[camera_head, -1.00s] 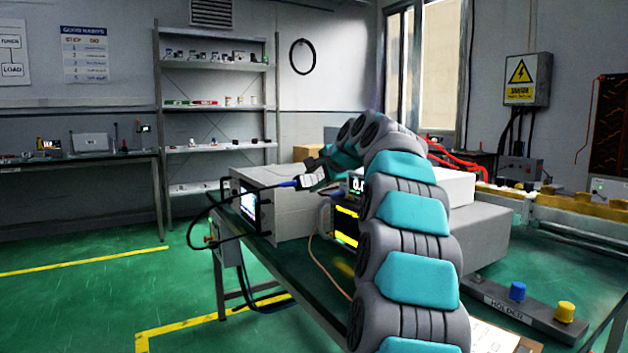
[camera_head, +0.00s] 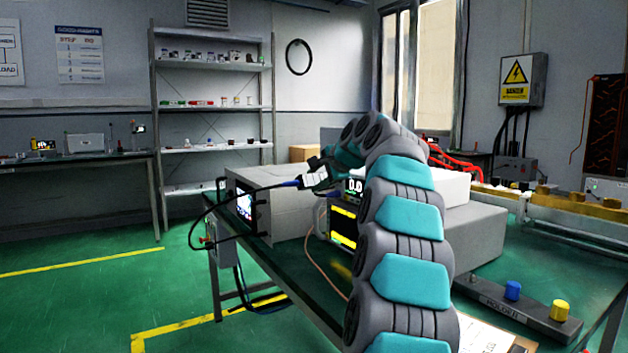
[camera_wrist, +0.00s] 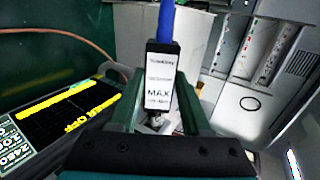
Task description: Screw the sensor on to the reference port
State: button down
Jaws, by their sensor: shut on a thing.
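My gripper (camera_head: 320,174) is shut on the sensor (camera_head: 312,177), a small dark block with a white label and a blue cable end. In the wrist view the sensor (camera_wrist: 161,76) sits between the two green fingers of my gripper (camera_wrist: 157,98). Its blue cable points away and its metal connector end points back toward the palm. A meter with a dark screen and yellow bars (camera_head: 343,228) stands just below and right of the sensor, apart from it. Its screen also shows in the wrist view (camera_wrist: 62,112). I cannot make out the reference port; my arm covers part of the meter.
A grey box with a lit screen (camera_head: 246,207) stands left of the meter, with the black cable looping beside it. A holder bar (camera_head: 488,298) with a blue cap (camera_head: 513,290) and a yellow cap (camera_head: 559,310) lies at the bench's front right.

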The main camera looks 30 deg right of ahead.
jog(key=shift+d, duration=0.25)
jog(key=shift+c, duration=1.4)
grip_release()
jog(key=shift+s, duration=0.15)
jog(key=v, duration=0.7)
jog(key=shift+s+r+b, duration=0.15)
jog(key=shift+s+b, duration=0.1)
jog(key=shift+b, duration=0.1)
